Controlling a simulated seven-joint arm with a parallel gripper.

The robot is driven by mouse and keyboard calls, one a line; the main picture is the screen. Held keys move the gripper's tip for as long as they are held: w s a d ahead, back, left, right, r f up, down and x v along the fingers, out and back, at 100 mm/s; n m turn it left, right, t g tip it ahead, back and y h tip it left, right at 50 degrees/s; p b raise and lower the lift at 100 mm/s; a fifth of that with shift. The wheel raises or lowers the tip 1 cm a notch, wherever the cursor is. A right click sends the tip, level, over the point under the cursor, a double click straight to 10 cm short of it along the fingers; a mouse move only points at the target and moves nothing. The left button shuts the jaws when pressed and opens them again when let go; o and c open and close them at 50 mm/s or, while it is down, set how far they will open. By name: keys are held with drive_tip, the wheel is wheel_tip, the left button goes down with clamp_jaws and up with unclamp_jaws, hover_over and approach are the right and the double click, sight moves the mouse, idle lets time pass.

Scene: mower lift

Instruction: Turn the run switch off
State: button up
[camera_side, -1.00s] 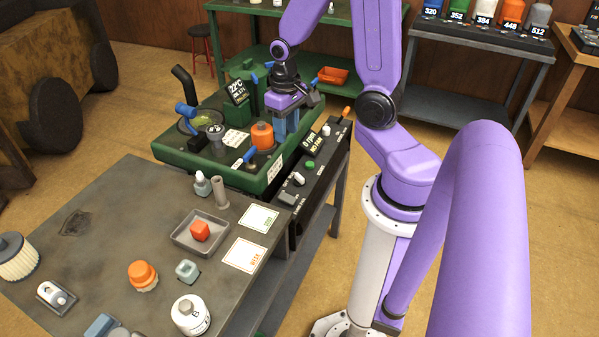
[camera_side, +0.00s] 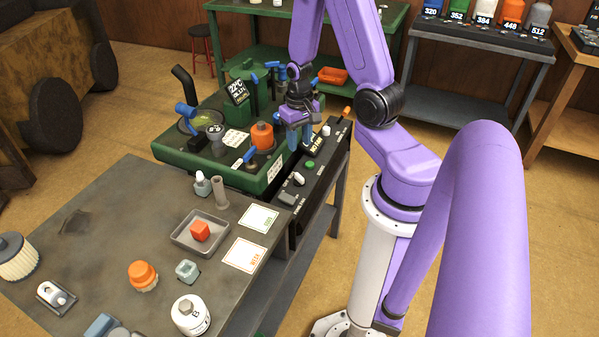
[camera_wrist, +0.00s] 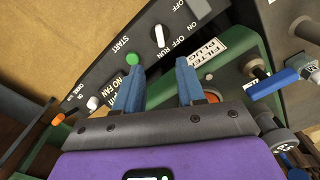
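The run switch (camera_wrist: 160,36) is a small white lever on the black control panel (camera_wrist: 108,60), beside the words OFF and RUN in the wrist view. In the side view the white lever (camera_side: 298,179) stands near the panel's front end. I cannot tell for sure which word it points to. My gripper (camera_wrist: 162,72) has its two blue fingers apart with nothing between them. In the side view my gripper (camera_side: 298,147) hangs over the panel and the green machine's edge, behind the switch and apart from it.
A green button (camera_wrist: 132,58) marked START and a grey rocker (camera_wrist: 200,8) flank the switch. A white knob (camera_wrist: 92,103) is farther along the panel. The green machine (camera_side: 222,172) with its orange cap (camera_side: 262,136) stands close beside. The air above the switch is clear.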

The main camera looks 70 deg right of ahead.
sight(299, 176)
drive_tip(key=shift+f, duration=6.25)
clamp_jaws()
